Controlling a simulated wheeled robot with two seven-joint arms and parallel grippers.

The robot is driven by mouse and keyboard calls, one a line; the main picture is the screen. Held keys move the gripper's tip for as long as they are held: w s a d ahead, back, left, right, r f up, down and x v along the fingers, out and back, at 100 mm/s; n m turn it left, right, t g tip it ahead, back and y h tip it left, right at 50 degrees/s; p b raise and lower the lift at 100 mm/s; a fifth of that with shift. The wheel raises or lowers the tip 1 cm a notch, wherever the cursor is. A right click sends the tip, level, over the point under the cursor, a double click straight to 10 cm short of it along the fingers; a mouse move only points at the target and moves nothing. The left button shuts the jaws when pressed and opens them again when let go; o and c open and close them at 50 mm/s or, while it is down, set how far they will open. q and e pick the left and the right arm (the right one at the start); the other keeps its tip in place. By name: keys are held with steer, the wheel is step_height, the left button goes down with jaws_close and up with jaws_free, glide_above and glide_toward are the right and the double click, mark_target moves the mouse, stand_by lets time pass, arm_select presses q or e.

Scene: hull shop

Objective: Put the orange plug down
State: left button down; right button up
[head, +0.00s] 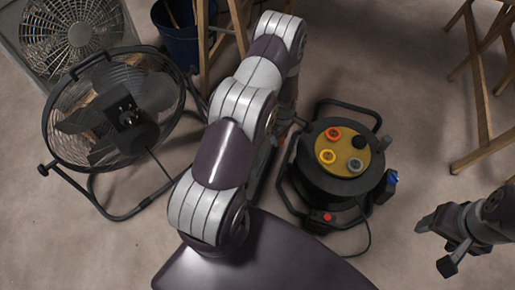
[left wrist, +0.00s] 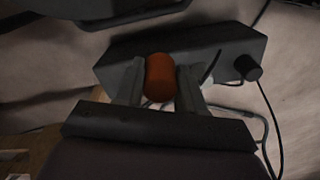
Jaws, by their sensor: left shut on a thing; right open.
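The orange plug (left wrist: 160,78) sits between the two fingers of my left gripper (left wrist: 158,88) in the left wrist view. The fingers are shut on it. Behind it is a dark grey box (left wrist: 208,52) with a black knob; I cannot tell whether the plug touches it. In the head view my left arm comes up the middle and bends down beside the cable reel, hiding most of the left gripper and the plug. My right gripper (head: 437,245) is open and empty at the lower right, apart from the reel.
A black cable reel (head: 308,182) with several coloured sockets on its yellow face stands on the floor right of my left arm. A black round fan (head: 125,118) and a grey box fan (head: 80,35) stand left. A blue bucket (head: 182,48) and wooden trestles (head: 480,70) stand behind.

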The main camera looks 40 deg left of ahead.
arm_select(q)
steer(key=a+f+b, duration=0.1)
steer(key=a, duration=0.1)
steer(key=a+f+b, duration=0.1)
steer(key=a+f, duration=0.1)
steer(key=a, duration=0.1)
steer(key=a+f+b, duration=0.1)
steer(key=a+f, duration=0.1)
steer(key=shift+s+a+f+b, duration=0.1)
steer(key=shift+a+b, duration=0.25)
steer(key=shift+a, duration=0.05)
steer(key=shift+a+f, duration=0.15)
steer(key=shift+f, duration=0.1)
step_height(320, 180, down, 3)
steer(key=b, duration=0.3)
steer(key=shift+f, duration=0.35)
steer(key=shift+r, duration=0.25)
steer(key=shift+f, duration=0.4)
steer(key=c, duration=1)
jaws_free()
steer(key=shift+o, duration=0.2)
arm_select(e)
step_height(320, 180, down, 8)
steer(key=shift+f, duration=0.15)
arm_select(q)
steer(key=shift+r, duration=0.1)
